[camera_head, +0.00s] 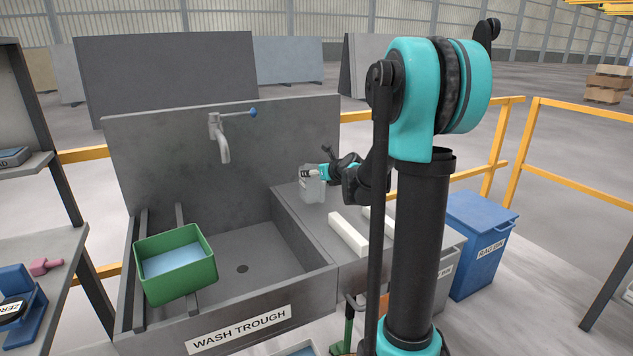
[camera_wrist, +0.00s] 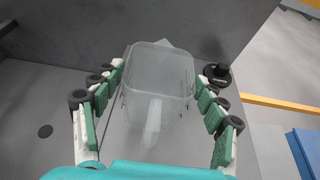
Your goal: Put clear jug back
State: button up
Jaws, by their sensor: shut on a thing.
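The clear jug (camera_head: 313,190) is at the back of the grey ledge to the right of the wash trough. It looks upright; I cannot tell whether its base touches the ledge. My gripper (camera_head: 312,173) is at the jug's upper part, shut on it. In the wrist view, the see-through jug (camera_wrist: 160,72) has its open rim up, with its handle (camera_wrist: 152,122) toward me. The pads of my gripper (camera_wrist: 158,105) flank it left and right.
A green tub (camera_head: 178,287) of bluish liquid sits on rails at the trough's left. Two white blocks (camera_head: 347,234) lie on the ledge in front of the jug. A tap (camera_head: 222,145) projects from the backsplash. A black round object (camera_wrist: 217,75) stands right of the jug.

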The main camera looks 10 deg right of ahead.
aim_at(317, 181)
jog(key=shift+f, duration=1.85)
jog(key=o, duration=1.8)
jog(key=shift+s+r, duration=0.1)
jog(key=shift+r, duration=0.1)
jog(key=v, duration=1.1)
jog(key=shift+s+d+r, duration=0.15)
jog(key=shift+s, duration=0.25)
